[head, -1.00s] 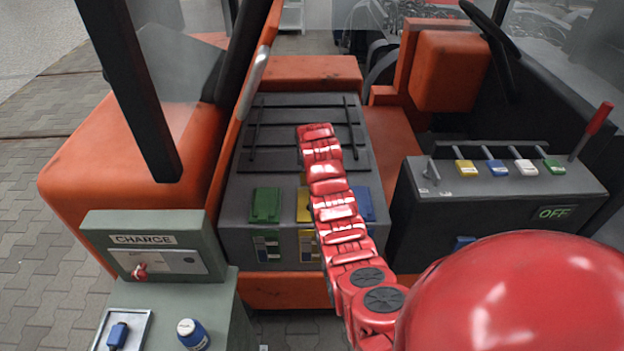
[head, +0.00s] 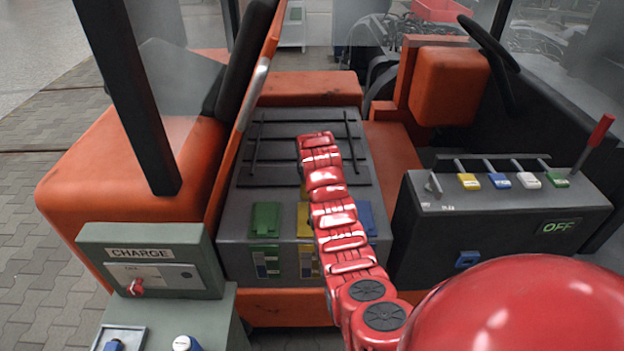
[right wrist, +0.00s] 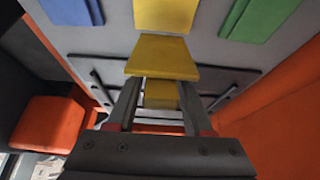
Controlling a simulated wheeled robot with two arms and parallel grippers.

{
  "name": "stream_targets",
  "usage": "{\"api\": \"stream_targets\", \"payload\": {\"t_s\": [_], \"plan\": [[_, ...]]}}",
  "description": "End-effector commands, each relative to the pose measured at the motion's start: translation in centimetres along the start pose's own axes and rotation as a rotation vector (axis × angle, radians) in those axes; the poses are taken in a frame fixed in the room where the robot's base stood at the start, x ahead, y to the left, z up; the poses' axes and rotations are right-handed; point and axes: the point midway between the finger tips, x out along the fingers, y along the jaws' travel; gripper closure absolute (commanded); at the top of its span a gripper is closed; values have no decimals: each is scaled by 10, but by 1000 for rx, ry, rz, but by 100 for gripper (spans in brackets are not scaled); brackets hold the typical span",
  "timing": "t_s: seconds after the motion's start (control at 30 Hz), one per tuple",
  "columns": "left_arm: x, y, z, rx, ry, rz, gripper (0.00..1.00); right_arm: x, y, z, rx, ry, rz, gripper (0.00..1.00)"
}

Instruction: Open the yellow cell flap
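The grey battery box (head: 232,203) has green (head: 264,221), yellow (head: 303,222) and blue (head: 366,218) flaps in a row. The yellow flap lies flat in line with the others and is partly behind my right arm. In the right wrist view the yellow flap (right wrist: 165,14) is at the top edge, partly cut off. My right gripper (right wrist: 158,92) has its fingers on both sides of a yellow piece with a wide, flat head (right wrist: 160,56). It looks shut on this piece, apart from the flap. My arm hides the gripper in the head view. My left gripper is not in view.
The charge box (head: 150,237) stands at the left front, above a small tray (head: 119,333). A console (head: 495,195) with coloured switches and a red lever (head: 601,130) is at the right. A slanted orange panel (head: 227,160) borders the battery box's left side.

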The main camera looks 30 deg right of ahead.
Motion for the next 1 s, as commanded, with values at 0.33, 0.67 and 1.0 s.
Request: {"api": "stream_targets", "payload": {"t_s": [0.33, 0.67, 1.0], "plan": [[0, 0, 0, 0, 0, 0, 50, 0, 0, 1, 0, -3, 0, 32], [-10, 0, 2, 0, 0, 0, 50, -26, -1, 1, 0, 3, -1, 32], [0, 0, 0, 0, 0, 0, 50, -104, 0, -4, 0, -2, 0, 32]]}}
